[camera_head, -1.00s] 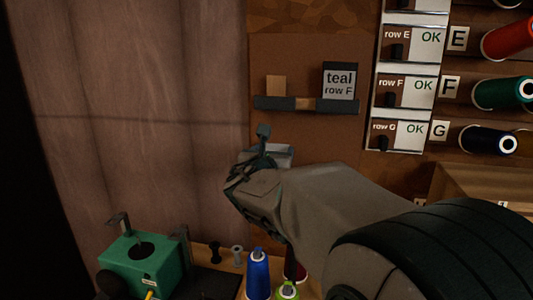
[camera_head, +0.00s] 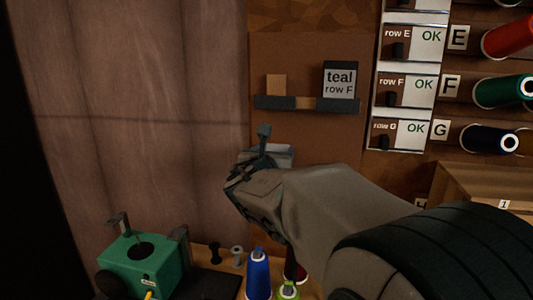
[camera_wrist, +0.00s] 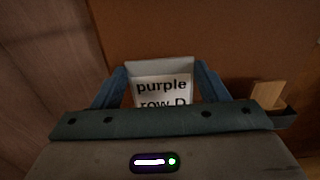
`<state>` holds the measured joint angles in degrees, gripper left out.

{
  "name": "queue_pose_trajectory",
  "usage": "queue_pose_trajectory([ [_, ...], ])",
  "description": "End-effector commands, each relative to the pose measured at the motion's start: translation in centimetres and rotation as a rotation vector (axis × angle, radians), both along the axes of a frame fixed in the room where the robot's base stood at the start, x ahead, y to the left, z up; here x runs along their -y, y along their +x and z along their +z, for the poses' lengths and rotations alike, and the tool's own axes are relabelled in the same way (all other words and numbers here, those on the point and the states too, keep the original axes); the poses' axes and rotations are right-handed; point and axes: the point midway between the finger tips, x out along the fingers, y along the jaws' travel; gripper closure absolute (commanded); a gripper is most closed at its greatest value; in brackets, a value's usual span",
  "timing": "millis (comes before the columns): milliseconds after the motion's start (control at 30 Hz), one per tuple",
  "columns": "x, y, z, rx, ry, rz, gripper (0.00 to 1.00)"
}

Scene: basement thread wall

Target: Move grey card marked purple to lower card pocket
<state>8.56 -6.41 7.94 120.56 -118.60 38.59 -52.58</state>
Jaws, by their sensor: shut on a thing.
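The grey card marked "purple row D" (camera_wrist: 163,92) stands between the two fingers of my gripper (camera_wrist: 160,88) in the wrist view; the palm hides its lower part. In the head view my gripper (camera_head: 264,145) is shut on the card (camera_head: 282,156), mostly hidden behind the fingers and wrist. The card is below a dark ledge (camera_head: 275,103) on the brown board. That ledge holds a dark card marked "teal row F" (camera_head: 340,80) at its right and a plain tan piece (camera_head: 276,84) at its left. I cannot make out a lower pocket; my arm covers that area.
Row panels marked OK (camera_head: 425,83) and thread spools (camera_head: 500,91) are to the right. Below stand a green machine (camera_head: 140,262), a blue spool (camera_head: 258,272) and other spools. A wooden box (camera_head: 490,185) is at right. The left wall is bare.

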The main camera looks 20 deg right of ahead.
Motion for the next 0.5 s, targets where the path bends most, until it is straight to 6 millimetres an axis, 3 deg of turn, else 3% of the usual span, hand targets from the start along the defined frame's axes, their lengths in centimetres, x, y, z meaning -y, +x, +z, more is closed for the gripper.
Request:
queue_pose_trajectory([
  [400,0.00,0.00,-0.55,0.000,0.000,0.000,0.44],
  [433,0.00,0.00,-0.54,0.000,0.000,0.000,0.27],
  [500,0.00,0.00,-0.54,0.000,0.000,0.000,0.08],
])
